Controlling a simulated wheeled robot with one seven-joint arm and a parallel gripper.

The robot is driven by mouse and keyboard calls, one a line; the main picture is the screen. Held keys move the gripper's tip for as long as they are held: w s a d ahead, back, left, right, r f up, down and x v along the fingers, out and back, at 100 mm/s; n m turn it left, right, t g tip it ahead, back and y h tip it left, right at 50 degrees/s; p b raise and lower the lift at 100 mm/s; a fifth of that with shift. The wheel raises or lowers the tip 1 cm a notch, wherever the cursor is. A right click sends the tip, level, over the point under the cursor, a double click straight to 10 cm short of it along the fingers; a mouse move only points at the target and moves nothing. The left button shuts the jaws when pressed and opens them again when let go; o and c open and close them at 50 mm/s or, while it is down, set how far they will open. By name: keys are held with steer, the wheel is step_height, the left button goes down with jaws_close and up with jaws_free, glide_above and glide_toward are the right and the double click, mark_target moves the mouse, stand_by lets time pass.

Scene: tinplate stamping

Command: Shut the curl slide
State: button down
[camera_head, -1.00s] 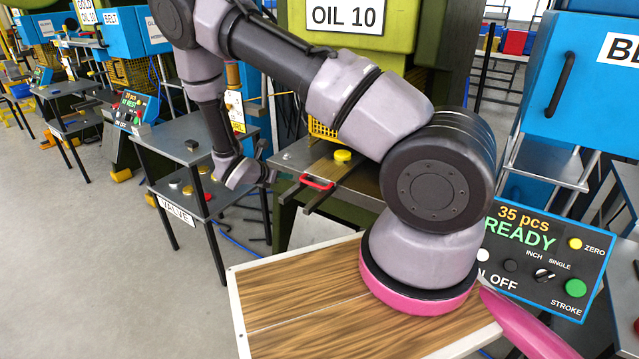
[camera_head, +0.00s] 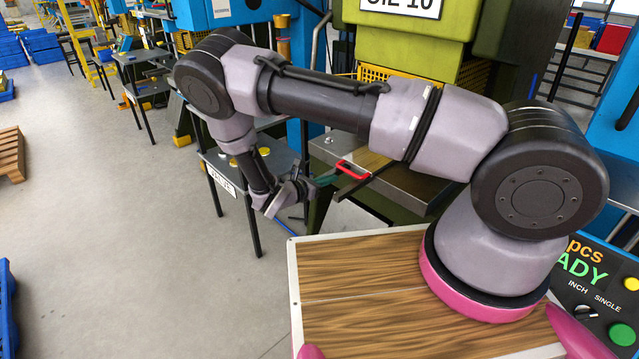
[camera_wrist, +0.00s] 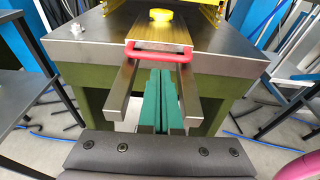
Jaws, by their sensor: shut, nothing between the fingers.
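The curl slide is a brass-coloured plate (camera_wrist: 160,35) with a red bar handle (camera_wrist: 157,55) across its front. In the wrist view the handle sits at about the front edge of a grey steel table, between two dark rails (camera_wrist: 118,95) that stick out toward me. The red handle also shows in the head view (camera_head: 352,169). My gripper (camera_wrist: 160,74) is shut and empty, its green fingers pointing straight at the handle from the front, between the rails. In the head view my gripper (camera_head: 333,177) is close beside the handle; I cannot tell whether they touch.
A yellow knob (camera_wrist: 160,15) stands on the plate behind the handle. The green press (camera_head: 405,45) rises behind the table. A wood-topped surface (camera_head: 370,285) lies below my arm. A small side table (camera_head: 272,155) stands left, with open floor (camera_head: 150,230) beyond.

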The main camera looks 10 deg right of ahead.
glide_toward(366, 160)
step_height(366, 160, down, 2)
steer(key=s+a, duration=0.2)
steer(key=a, duration=0.1)
steer(key=shift+w+d+f, duration=0.15)
steer(key=shift+w+d, duration=0.05)
steer(key=shift+d, duration=0.1)
steer(key=r+x, duration=0.1)
steer(key=x, duration=0.3)
steer(key=r+x, duration=0.1)
steer(key=x, duration=0.8)
steer(key=shift+w+d+r, duration=0.2)
steer(key=shift+d+r, duration=0.1)
steer(key=shift+d, duration=0.2)
